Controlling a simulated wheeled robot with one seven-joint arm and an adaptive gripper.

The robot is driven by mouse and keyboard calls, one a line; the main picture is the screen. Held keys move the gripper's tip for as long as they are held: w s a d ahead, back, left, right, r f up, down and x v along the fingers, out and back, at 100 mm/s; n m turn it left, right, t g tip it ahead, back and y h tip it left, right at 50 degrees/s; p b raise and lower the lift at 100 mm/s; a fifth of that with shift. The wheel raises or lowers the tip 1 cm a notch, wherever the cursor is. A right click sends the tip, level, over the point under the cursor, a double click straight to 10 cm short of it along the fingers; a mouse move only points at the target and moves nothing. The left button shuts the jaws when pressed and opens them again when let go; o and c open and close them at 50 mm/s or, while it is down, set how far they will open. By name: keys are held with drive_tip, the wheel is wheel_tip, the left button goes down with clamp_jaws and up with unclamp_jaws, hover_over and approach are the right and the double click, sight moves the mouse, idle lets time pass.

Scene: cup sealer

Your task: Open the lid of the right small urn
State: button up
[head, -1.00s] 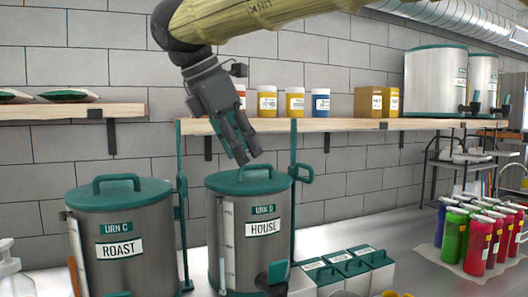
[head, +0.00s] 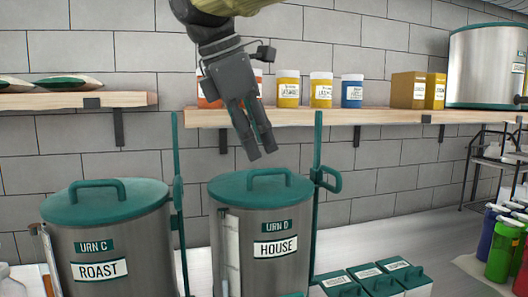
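Two steel urns with green lids stand side by side on the counter. The right one, Urn D (head: 262,235), is labelled HOUSE. Its green lid (head: 228,192) is closed, with an arched handle (head: 270,175) on top. The left one, Urn C (head: 108,250), is labelled ROAST and its lid (head: 120,205) is also closed. My gripper (head: 262,146) hangs above Urn D, a little above the lid handle and apart from it. Its dark fingers point down, with a gap between the tips, and hold nothing.
A wooden shelf (head: 400,116) runs behind the gripper, carrying several jars (head: 321,90) and cardboard boxes (head: 408,91). Green posts (head: 318,200) rise beside the urns. Small green-lidded bins (head: 375,282) sit right of Urn D. Coloured bottles (head: 506,248) stand at far right.

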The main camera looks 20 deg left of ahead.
sight(269, 170)
drive_tip(key=shift+g, duration=0.3)
drive_tip(key=w+f, duration=0.1)
drive_tip(key=w, duration=0.1)
drive_tip(key=w+f, duration=0.4)
drive_tip(key=w, duration=0.1)
drive_tip(key=shift+w+d+f+p, duration=0.1)
drive_tip(key=shift+d+f+p, duration=0.05)
drive_tip(key=shift+d+p, duration=0.15)
drive_tip(key=shift+d+f, duration=0.1)
drive_tip(key=shift+f, duration=0.05)
drive_tip(key=s, duration=0.3)
drive_tip(key=shift+s+r, duration=0.15)
drive_tip(key=shift+r, duration=0.25)
drive_tip(key=shift+w+f, duration=0.25)
drive_tip(key=shift+w, duration=0.35)
drive_tip(key=shift+w+f, duration=0.25)
drive_tip(key=shift+w, duration=0.35)
drive_tip(key=c, duration=0.5)
drive_tip(key=shift+s+d+r, duration=0.1)
drive_tip(key=shift+s, duration=0.1)
clamp_jaws()
drive_tip(key=shift+s+r, duration=0.1)
drive_tip(key=shift+s, duration=0.15)
drive_tip(key=shift+w, duration=0.1)
